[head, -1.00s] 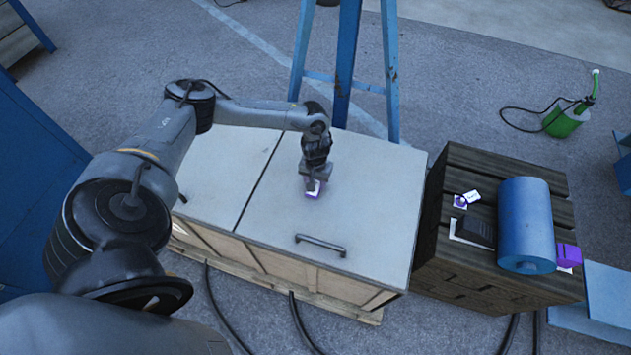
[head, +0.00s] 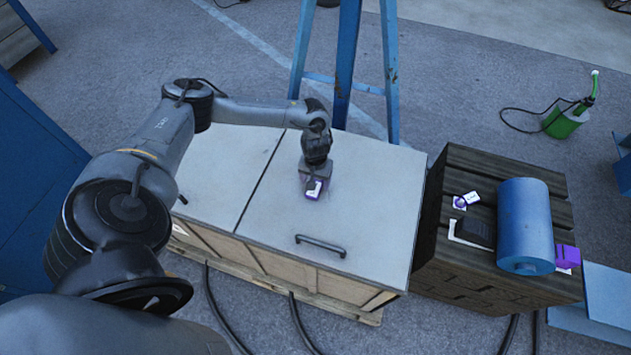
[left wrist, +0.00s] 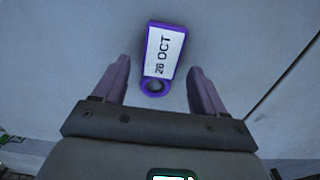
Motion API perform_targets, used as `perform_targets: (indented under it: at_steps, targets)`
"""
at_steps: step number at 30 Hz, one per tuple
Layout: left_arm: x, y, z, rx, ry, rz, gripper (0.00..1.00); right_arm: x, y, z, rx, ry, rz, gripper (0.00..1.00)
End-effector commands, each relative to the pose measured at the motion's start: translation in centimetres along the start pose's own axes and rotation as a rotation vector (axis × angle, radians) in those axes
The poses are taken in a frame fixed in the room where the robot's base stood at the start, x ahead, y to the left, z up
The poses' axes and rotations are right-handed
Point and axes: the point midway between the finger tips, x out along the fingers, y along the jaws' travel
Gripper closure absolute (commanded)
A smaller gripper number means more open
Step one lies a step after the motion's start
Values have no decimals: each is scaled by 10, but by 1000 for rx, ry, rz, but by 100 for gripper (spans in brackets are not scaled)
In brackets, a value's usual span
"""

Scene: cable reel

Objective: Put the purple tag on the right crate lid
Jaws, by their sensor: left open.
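The purple tag (head: 313,190), with a white label, lies flat on the right crate lid (head: 365,200). In the left wrist view the tag (left wrist: 163,52) reads "26 OCT" and has a round eyelet at its near end. My left gripper (head: 313,186) is over the lid, right at the tag. In the left wrist view its two fingers (left wrist: 160,80) are spread, with a gap on each side of the tag's eyelet end. My right gripper is not in view.
The lid has a dark handle (head: 320,245) near its front edge. A dark wooden crate (head: 455,265) on the right holds a blue roll (head: 525,225), a purple item (head: 568,257) and another white and purple tag (head: 467,200). A blue stand (head: 345,60) rises behind the lids.

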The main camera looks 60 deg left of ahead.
Motion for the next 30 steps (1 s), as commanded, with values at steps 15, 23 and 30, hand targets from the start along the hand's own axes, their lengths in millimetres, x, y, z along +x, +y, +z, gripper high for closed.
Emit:
perform_targets:
  at_steps: [15, 23, 30]
  targets:
    - [-90, 0, 0, 0, 2, 1, 29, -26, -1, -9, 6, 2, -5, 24]
    - [-94, 24, 13, 105, 16, 37, 29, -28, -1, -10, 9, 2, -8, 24]
    - [-59, 146, 97, 594, 159, 266, 29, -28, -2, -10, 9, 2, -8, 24]
